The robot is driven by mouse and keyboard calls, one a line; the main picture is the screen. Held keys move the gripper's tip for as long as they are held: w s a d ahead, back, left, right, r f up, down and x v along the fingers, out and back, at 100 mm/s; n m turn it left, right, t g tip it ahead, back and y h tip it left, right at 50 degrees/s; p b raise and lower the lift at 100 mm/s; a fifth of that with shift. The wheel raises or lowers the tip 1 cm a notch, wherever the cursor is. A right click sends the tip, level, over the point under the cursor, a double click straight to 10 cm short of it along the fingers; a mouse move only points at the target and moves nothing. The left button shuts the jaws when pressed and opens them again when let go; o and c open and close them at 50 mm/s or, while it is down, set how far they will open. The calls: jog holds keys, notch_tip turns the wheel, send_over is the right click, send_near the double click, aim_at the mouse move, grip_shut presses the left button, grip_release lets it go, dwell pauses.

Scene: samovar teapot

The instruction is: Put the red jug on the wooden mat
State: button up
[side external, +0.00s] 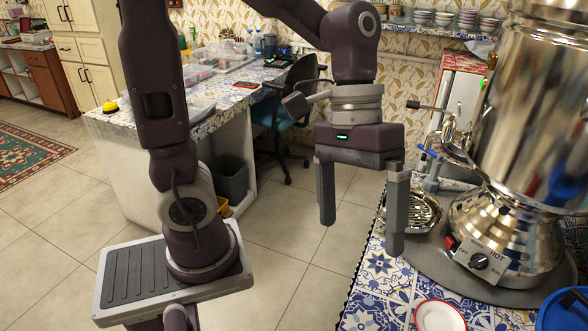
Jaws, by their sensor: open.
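My gripper (361,237) hangs in the middle of the side external view, fingers pointing down. Its two fingers are wide apart with nothing between them. It is left of the big shiny samovar (505,235), and its right finger overlaps the left edge of the tiled table (385,290) in the picture. I cannot make out a red jug or a wooden mat in this view.
The samovar, with a dial on its base, fills the right side. A round metal drip tray (425,212) is beside it. A red-rimmed white plate (440,316) and a blue item (562,312) are at the bottom right. Open floor lies left of the table.

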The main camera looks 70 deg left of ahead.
jog(key=s+a+r+m+t+y, duration=0.3)
jog(key=s+a+t, duration=0.3)
jog(key=a, duration=0.3)
jog(key=shift+s+r+y, duration=0.2)
jog(key=shift+y, duration=0.4)
